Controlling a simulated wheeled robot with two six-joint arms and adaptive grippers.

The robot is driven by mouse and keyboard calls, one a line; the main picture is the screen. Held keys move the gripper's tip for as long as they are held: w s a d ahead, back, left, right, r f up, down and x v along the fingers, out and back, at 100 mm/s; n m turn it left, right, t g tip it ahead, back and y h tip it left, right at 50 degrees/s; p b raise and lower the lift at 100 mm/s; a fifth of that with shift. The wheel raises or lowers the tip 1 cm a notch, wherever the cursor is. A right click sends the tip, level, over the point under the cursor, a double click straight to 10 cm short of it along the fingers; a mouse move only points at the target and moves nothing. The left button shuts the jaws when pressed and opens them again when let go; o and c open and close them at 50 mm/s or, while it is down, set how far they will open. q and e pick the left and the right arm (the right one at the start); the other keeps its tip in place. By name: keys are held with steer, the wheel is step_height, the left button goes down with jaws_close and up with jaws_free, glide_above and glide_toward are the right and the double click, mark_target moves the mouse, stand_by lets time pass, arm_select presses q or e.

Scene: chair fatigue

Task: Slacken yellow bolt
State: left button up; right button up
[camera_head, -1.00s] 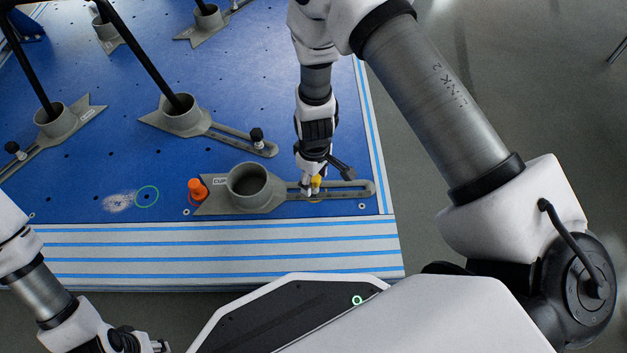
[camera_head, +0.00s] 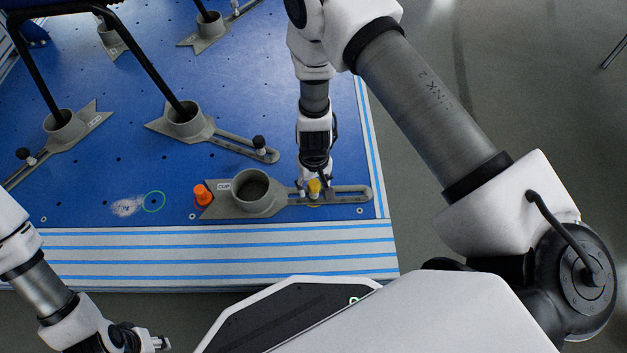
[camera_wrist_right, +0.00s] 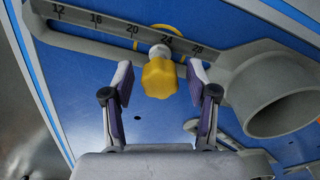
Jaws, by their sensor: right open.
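The yellow bolt (camera_head: 314,187) stands in the slot of the grey clamp (camera_head: 281,200) nearest me, right of its round cup. In the right wrist view the yellow bolt (camera_wrist_right: 160,77) has a lobed knob head with a pale washer or shaft at the slot. My right gripper (camera_head: 315,184) is at the bolt. In the right wrist view the right gripper (camera_wrist_right: 160,75) is open, one finger on each side of the knob, with gaps visible. My left gripper (camera_head: 162,344) is at the bottom left, away from the clamp; its jaw state is unclear.
An orange knob (camera_head: 203,195) stands at the clamp's left end. Other grey clamps (camera_head: 184,122) with black knobs hold dark chair legs (camera_head: 145,62) further back. A green circle (camera_head: 154,201) marks the blue table (camera_head: 100,180). The striped front edge (camera_head: 220,252) is clear.

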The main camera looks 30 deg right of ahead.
jaws_close()
steer(key=shift+f+n+b, duration=0.25)
steer(key=shift+n+b, duration=0.25)
steer(key=shift+b, duration=0.15)
steer(key=shift+n+b, duration=0.9)
steer(key=shift+n, duration=0.5)
steer(key=shift+r, duration=0.2)
steer(key=shift+f+n+b, duration=0.2)
steer(key=shift+n+b, duration=0.4)
steer(key=shift+b, duration=0.1)
steer(key=shift+n+b, duration=0.9)
steer(key=shift+n, duration=0.3)
steer(key=shift+r+n, duration=0.2)
steer(key=shift+n, duration=0.1)
